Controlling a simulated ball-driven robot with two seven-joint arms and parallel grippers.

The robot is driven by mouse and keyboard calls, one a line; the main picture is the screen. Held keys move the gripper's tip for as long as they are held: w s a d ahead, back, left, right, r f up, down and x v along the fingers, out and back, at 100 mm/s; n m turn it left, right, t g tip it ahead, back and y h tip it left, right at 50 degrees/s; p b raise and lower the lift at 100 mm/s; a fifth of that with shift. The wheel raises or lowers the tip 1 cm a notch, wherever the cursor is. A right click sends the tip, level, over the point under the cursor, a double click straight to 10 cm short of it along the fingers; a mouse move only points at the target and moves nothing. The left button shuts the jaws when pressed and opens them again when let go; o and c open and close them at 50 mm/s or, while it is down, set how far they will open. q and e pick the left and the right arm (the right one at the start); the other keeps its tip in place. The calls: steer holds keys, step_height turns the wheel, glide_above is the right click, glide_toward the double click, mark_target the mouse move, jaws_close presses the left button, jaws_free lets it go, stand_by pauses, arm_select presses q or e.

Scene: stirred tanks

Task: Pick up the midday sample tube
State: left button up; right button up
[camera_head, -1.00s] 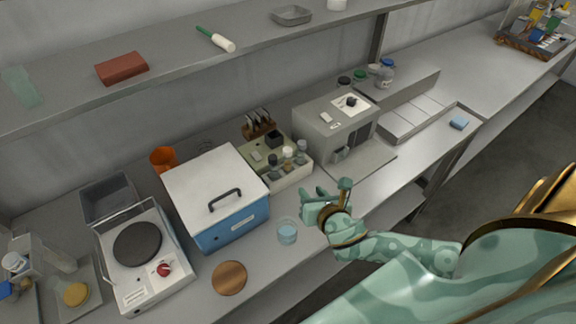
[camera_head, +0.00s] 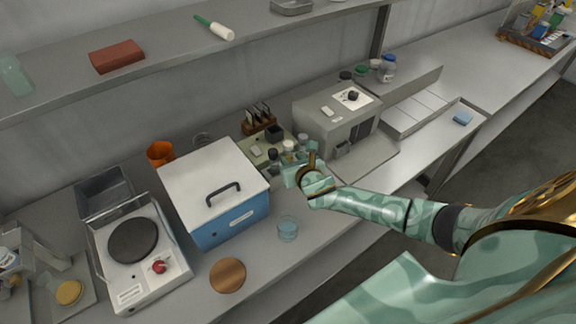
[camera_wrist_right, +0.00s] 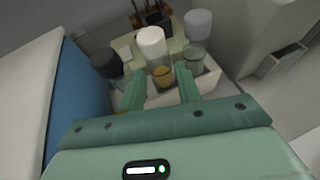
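Several capped sample tubes stand in a pale tray (camera_wrist_right: 155,101) beside the blue box. In the right wrist view, a white-capped tube (camera_wrist_right: 152,43) with orange contents is in the middle, a black-capped one (camera_wrist_right: 106,64) is at left, and a grey-capped one (camera_wrist_right: 198,25) is at right. I cannot read any label, so I cannot tell which is the midday tube. My right gripper (camera_head: 293,172) is at the tray's front; its fingers (camera_wrist_right: 161,84) are open, with the white-capped tube ahead between them. It hides part of the tray in the head view. My left gripper is out of view.
A blue box with a white lid (camera_head: 213,182) stands close left of the tray. A grey machine (camera_head: 338,122) stands to its right. A small wooden rack (camera_head: 259,126) is behind.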

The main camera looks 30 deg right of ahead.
steer(key=shift+x, duration=0.85)
steer(key=shift+s, duration=0.15)
steer(key=c, duration=0.7)
